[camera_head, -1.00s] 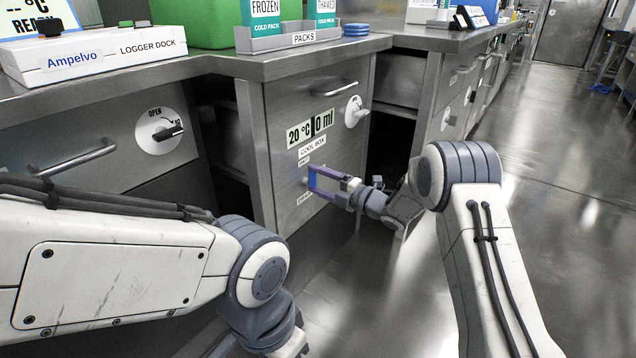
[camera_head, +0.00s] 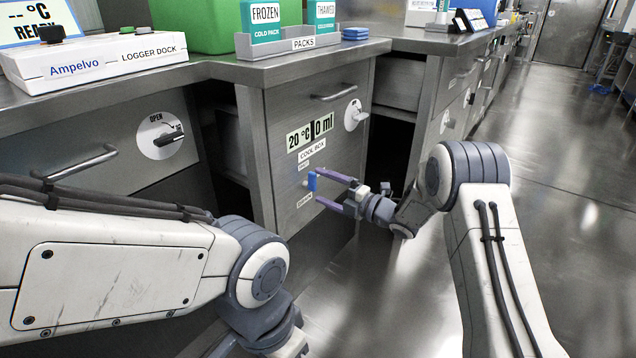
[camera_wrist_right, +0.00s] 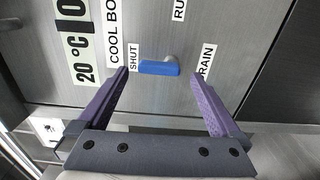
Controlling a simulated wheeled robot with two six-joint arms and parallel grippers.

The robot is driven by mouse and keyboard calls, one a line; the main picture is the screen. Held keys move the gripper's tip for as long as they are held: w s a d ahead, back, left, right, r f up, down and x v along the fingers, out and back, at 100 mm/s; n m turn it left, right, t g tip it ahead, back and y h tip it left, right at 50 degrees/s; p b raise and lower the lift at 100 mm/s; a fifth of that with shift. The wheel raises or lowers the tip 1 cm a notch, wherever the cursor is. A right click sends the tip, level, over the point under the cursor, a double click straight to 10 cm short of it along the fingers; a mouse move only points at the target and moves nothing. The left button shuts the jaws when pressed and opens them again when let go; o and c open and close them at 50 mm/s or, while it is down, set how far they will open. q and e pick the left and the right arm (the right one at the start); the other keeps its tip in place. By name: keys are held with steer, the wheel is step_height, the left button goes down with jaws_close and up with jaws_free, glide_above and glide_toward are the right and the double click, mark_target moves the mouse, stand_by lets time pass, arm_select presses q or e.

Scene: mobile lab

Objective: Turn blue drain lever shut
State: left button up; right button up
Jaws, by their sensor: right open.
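The blue drain lever (camera_head: 312,181) sits on a short grey pivot on the cool box front (camera_head: 345,150). In the right wrist view the lever (camera_wrist_right: 158,68) lies level, its longer end toward the SHUT label (camera_wrist_right: 133,57). The DRAIN label (camera_wrist_right: 208,60) is off its other end. In the head view it stands upright between these labels. My right gripper (camera_head: 319,187) is open and empty. Its purple fingers, also in the wrist view (camera_wrist_right: 160,76), stand just in front of the lever, one to each side, with gaps. My left gripper is out of view; only its arm shows.
A white dial knob (camera_head: 355,115) and a drawer handle (camera_head: 335,92) are higher on the cool box. Another knob (camera_head: 160,135) is on the left cabinet. The packs tray (camera_head: 290,45) stands on the counter above. Open floor (camera_head: 420,290) lies to the right.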

steer(key=p+v, duration=0.2)
steer(key=v, duration=0.6)
steer(key=shift+p, duration=0.35)
